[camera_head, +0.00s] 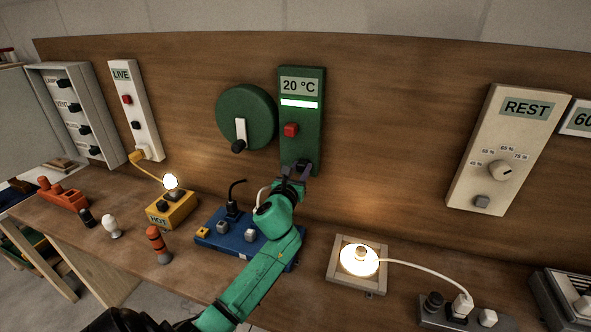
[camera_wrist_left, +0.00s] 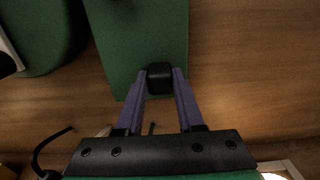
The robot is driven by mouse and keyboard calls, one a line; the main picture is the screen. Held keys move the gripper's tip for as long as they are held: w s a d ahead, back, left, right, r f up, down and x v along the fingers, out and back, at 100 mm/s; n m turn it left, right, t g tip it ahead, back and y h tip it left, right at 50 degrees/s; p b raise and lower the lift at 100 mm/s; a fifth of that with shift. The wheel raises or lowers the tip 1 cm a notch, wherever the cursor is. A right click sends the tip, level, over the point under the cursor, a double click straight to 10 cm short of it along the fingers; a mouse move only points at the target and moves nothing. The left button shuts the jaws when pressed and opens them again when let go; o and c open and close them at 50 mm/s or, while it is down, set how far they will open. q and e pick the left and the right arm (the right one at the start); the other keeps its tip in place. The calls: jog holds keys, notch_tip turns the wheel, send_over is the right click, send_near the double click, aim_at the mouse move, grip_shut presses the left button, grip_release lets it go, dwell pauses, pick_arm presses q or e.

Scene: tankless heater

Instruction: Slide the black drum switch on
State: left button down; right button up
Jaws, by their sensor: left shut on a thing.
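The green panel (camera_head: 301,108) on the wooden wall has a 20 °C display, a lit white bar and a red button (camera_head: 291,130). A small black switch knob (camera_wrist_left: 159,77) sits near the panel's lower end. My left gripper (camera_head: 304,170) is at the lower end of the panel, and in the left wrist view its purple fingers (camera_wrist_left: 160,84) are shut on the black knob from both sides. In the head view the gripper mostly hides the knob. My right gripper is in neither view.
A green round drum (camera_head: 247,117) with a white lever and black knob (camera_head: 238,146) is left of the panel. On the bench are a blue block (camera_head: 210,241) with plugs, a yellow HOT box (camera_head: 171,210) and a lit lamp in a wooden frame (camera_head: 345,281). A REST dial panel (camera_head: 507,150) is at right.

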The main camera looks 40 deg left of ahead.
pick_arm(q)
jog(key=c, duration=0.8)
grip_release()
jog(key=shift+d, duration=0.1)
jog(key=shift+c, duration=0.2)
jog(key=o, duration=0.3)
jog(key=shift+d, duration=0.2)
jog(key=shift+s+f, duration=0.1)
jog(key=shift+s, duration=0.35)
jog(key=b+v, duration=0.1)
jog(key=v, duration=0.5)
jog(key=b+v, duration=0.1)
jog(key=v, duration=0.6)
jog(key=shift+s+d, duration=0.2)
jog(key=shift+d, duration=0.1)
